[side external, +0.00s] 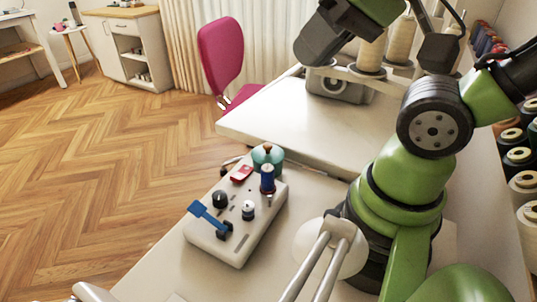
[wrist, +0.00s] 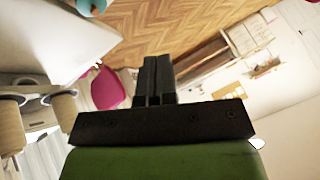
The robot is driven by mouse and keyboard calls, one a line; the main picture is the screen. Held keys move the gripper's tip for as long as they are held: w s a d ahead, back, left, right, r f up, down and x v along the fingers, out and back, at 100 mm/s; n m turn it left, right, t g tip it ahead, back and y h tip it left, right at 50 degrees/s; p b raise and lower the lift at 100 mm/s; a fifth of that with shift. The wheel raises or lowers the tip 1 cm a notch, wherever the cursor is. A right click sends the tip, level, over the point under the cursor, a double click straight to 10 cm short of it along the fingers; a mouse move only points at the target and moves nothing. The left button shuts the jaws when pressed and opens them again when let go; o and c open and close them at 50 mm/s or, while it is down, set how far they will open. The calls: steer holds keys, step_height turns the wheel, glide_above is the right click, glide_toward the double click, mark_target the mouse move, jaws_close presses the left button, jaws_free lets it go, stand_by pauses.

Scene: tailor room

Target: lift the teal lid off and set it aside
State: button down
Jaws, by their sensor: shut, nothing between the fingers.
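The teal lid (side external: 262,157) with a brown knob on top sits at the far end of the grey control box, behind a blue spool. Whether it covers a separate pot is too small to tell. A teal patch (wrist: 92,5) at the top edge of the wrist view is cut off; it may be the lid. My gripper (wrist: 158,62) shows in the wrist view with its two dark fingers together and nothing between them. It is well away from the lid; the side view shows my arm raised at the upper right, fingers not clearly visible.
The grey box (side external: 222,246) carries a blue lever (side external: 209,217), a black knob (side external: 220,199), a white-and-dark spool (side external: 248,210), a blue spool (side external: 267,180) and a red piece (side external: 241,174). Large thread cones (side external: 372,50) stand behind. The white table (side external: 300,120) beyond the lid is clear.

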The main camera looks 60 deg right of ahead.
jaws_free()
stand_by(0.5)
steer(key=shift+w, duration=0.1)
